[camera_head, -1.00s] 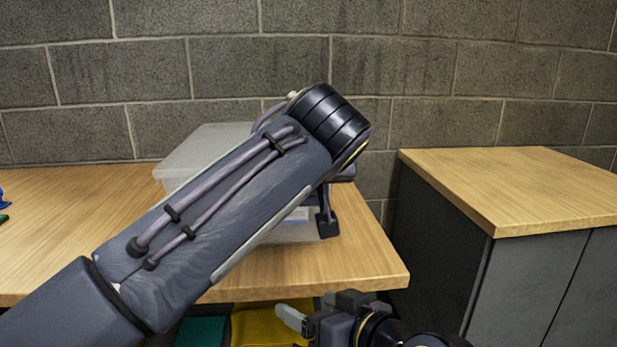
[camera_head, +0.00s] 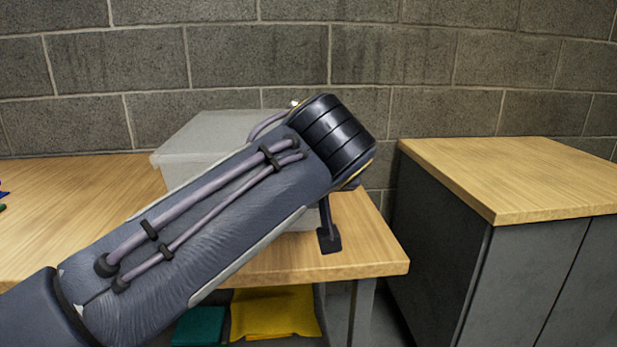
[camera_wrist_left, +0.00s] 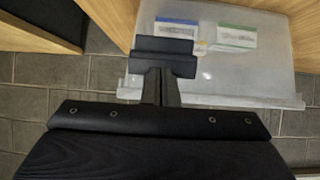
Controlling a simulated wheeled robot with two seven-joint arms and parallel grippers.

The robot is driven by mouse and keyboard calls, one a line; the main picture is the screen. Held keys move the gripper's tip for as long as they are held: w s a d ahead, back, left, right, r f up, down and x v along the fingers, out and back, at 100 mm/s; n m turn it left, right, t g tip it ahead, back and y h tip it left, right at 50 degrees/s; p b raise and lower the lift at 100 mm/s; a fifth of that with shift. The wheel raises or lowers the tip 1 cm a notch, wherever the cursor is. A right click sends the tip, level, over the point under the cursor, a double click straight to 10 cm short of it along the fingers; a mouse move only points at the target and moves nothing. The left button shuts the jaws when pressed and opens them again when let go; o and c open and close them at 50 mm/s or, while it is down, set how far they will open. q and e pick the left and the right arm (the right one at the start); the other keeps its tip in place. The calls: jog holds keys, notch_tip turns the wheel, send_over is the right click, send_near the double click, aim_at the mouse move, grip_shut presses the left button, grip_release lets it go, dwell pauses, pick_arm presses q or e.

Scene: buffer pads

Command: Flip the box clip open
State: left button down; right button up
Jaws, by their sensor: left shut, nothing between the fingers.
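A translucent plastic box (camera_head: 205,135) with a lid stands on the wooden table, partly hidden behind my left arm in the head view. My left gripper (camera_head: 329,242) points down at the box's right front, low near the table. In the left wrist view the gripper (camera_wrist_left: 165,55) is shut and empty, overlapping the box's side near one end. I cannot tell whether it touches. I cannot make out the clip. My right gripper is out of view.
The wooden table (camera_head: 370,255) has its front right corner just beyond my left gripper. A grey cabinet with a wooden top (camera_head: 520,175) stands to the right, across a gap. A yellow item (camera_head: 275,312) and a teal item (camera_head: 198,325) lie below the table. A block wall is behind.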

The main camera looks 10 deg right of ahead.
pick_arm(q)
jog(key=shift+s+f, duration=0.15)
jog(key=shift+f, duration=0.1)
jog(key=r+p+v, duration=0.1)
jog(key=p+v, duration=0.1)
jog(key=v, duration=0.5)
jog(key=s+a+f+g+h, duration=0.1)
jog(key=a+f+g, duration=0.1)
jog(key=a+f, duration=0.65)
jog(key=s+a+f+g, duration=0.25)
jog(key=a+f, duration=0.35)
jog(key=a, duration=0.6)
jog(key=s+a+f+n+h, duration=0.1)
jog(key=s+a+f, duration=0.2)
jog(key=s+f, duration=0.5)
jog(key=s+a+f+n+h, duration=0.1)
jog(key=s+a+f+h, duration=0.15)
jog(key=s+f, duration=0.6)
notch_tip(320, 180, up, 32)
jog(key=g+p, duration=0.1)
jog(key=p, duration=3.2)
jog(key=shift+w+a+y, duration=0.2)
jog(key=shift+w+y, duration=0.1)
jog(key=shift+y, duration=0.15)
